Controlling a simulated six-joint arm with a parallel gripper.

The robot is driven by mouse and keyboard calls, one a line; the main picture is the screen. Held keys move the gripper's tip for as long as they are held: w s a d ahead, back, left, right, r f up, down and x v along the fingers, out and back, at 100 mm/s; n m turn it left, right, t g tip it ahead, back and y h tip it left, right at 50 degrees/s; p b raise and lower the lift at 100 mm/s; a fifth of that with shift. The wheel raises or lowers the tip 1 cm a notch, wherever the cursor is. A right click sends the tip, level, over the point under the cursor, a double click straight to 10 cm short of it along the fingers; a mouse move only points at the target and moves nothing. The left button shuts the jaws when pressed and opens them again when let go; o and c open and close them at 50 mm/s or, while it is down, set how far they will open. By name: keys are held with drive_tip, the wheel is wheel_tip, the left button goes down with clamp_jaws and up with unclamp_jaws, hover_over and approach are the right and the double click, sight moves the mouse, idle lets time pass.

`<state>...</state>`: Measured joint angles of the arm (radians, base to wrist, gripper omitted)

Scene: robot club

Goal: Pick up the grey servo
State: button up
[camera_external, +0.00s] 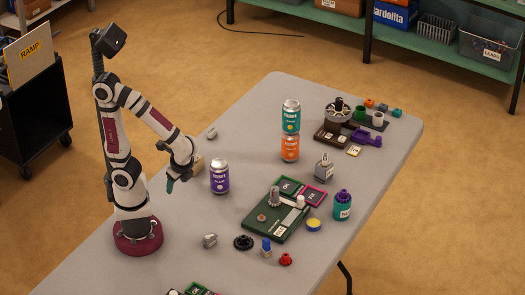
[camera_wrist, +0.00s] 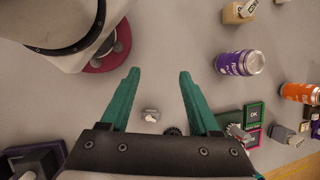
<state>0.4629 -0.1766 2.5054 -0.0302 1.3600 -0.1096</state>
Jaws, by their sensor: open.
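A grey boxy part with a short post on top (camera_external: 324,168) stands upright right of the orange can; it looks like the grey servo. In the wrist view it seems to be the grey block (camera_wrist: 287,136) at the right edge. My gripper (camera_external: 171,186) hangs above the table's left side, well left of that part. In the wrist view my gripper (camera_wrist: 160,72) has its teal fingers wide apart with nothing between the tips. A small light-grey piece (camera_external: 209,240) lies on the table; it also shows in the wrist view (camera_wrist: 151,115), low between the fingers.
A green board (camera_external: 262,228), black gear (camera_external: 244,242) and purple-teal bottle (camera_external: 342,205) are nearby. The table's near-left surface is mostly clear.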

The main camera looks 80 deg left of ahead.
drive_tip(key=w+d+f+m+t+y, duration=0.1)
drive_tip(key=d+f+m+t+y, duration=0.35)
drive_tip(key=d+m, duration=0.3)
drive_tip(key=m+t+h, duration=0.2)
drive_tip(key=m+t, duration=0.6)
drive_tip(key=m, duration=0.3)
approach(216, 235)
drive_tip(key=x, duration=0.7)
drive_tip(key=f+x, duration=0.1)
drive_tip(key=x, duration=0.3)
drive_tip(key=shift+s+a, duration=0.3)
drive_tip(key=shift+a, duration=0.05)
drive_tip(key=shift+t, duration=0.25)
clamp_jaws()
